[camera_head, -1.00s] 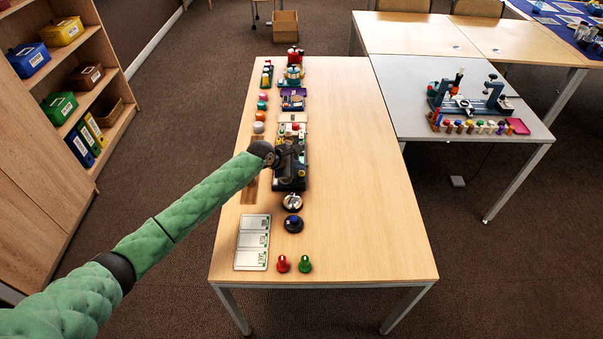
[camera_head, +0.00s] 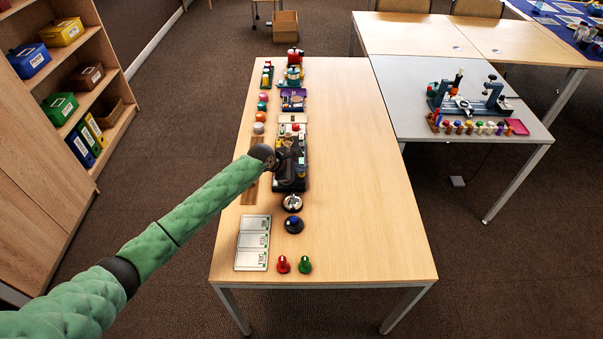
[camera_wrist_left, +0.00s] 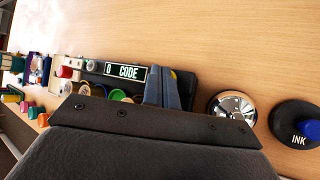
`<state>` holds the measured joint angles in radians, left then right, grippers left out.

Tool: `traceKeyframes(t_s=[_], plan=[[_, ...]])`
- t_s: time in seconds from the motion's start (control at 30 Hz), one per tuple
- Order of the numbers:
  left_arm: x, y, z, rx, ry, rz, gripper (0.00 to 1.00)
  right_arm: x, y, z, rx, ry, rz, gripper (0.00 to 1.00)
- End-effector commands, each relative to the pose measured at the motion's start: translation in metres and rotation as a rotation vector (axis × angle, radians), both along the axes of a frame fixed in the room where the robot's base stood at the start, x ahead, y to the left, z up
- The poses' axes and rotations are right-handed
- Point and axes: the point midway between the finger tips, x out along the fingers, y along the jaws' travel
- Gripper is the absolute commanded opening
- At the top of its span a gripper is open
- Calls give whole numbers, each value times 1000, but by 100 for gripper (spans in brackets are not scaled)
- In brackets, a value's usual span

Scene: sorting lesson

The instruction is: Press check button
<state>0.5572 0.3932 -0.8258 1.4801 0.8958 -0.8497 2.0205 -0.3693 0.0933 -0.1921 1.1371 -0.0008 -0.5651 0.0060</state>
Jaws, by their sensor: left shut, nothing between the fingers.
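The dark device (camera_head: 290,185) stands near the left edge of the table, partly covered by my left gripper. In the left wrist view its small display (camera_wrist_left: 125,71) reads "0 CODE". I cannot clearly make out a check button. A round silver, bell-like piece (camera_head: 292,202) sits just in front of the device; it also shows in the left wrist view (camera_wrist_left: 232,106). My left gripper (camera_head: 293,158) is shut and empty above the device. In the left wrist view its fingers (camera_wrist_left: 162,88) are beside the display. My right gripper is not in view.
A blue-topped ink pad (camera_head: 294,224) labelled INK, white cards (camera_head: 253,243), and red (camera_head: 283,264) and green (camera_head: 305,264) stamps lie nearer. Several colourful pieces line the far left of the table (camera_head: 360,190). Its right side is clear.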

Motion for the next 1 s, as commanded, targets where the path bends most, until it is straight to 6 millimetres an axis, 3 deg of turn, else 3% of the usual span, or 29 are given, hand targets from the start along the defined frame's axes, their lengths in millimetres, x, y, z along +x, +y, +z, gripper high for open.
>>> traceKeyframes(t_s=[0.27, 1.0], plan=[[0, 0, 0, 0, -1, -1, 0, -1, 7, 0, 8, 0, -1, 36], [0, 0, -6, 0, -1, 0, 0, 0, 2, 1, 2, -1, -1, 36]])
